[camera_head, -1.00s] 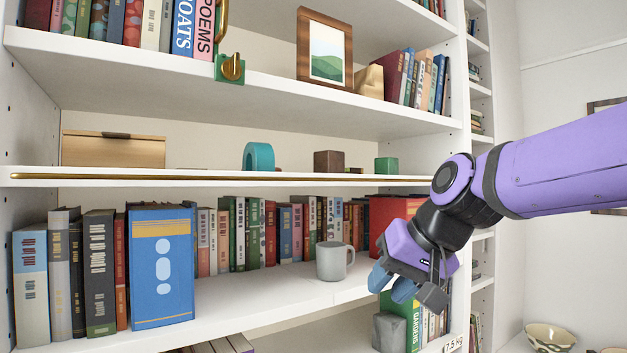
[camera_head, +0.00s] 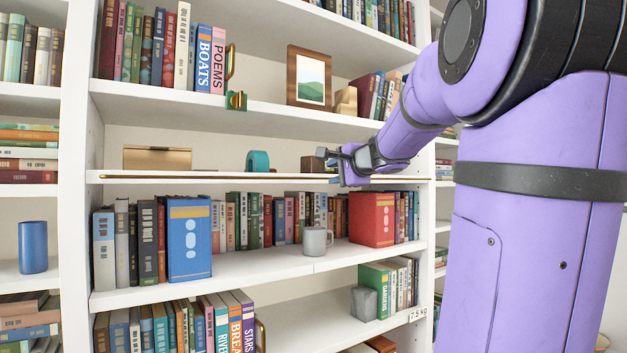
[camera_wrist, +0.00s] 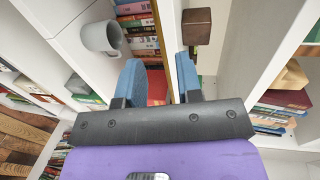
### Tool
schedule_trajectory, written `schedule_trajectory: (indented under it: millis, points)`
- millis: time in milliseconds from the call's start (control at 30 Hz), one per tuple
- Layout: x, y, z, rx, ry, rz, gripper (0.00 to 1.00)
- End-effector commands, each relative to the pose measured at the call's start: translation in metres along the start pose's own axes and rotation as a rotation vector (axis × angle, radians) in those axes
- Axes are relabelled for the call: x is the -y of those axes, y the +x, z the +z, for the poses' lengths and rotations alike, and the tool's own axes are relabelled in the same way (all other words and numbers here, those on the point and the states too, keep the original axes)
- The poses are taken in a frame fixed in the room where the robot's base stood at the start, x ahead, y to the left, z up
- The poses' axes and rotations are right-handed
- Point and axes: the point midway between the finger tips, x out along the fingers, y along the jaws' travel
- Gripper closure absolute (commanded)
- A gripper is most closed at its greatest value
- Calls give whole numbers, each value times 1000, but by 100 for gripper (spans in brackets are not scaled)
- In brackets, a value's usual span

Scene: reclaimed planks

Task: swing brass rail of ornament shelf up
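The thin brass rail (camera_head: 230,178) runs level along the front edge of the white ornament shelf (camera_head: 125,174). It lies low, close against that edge. My gripper (camera_head: 333,168) is at the right part of the rail, in front of the shelf edge. In the wrist view, the two blue fingers of my gripper (camera_wrist: 158,62) stand apart, with the rail (camera_wrist: 161,40) running through the gap between them. I cannot tell whether either finger touches it.
A wooden box (camera_head: 157,158), a teal ring (camera_head: 258,162) and a dark brown cube (camera_head: 312,164) stand on the ornament shelf. A grey mug (camera_head: 315,240) and books fill the shelf below.

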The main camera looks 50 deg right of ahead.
Motion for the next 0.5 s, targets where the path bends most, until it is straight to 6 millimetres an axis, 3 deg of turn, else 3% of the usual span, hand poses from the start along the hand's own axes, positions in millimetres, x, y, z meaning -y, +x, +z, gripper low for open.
schedule_trajectory:
  millis: [200,500]
  points:
    - [-1,41,0,2,0,3,67]
    - [-1,75,1,2,-1,1,67]
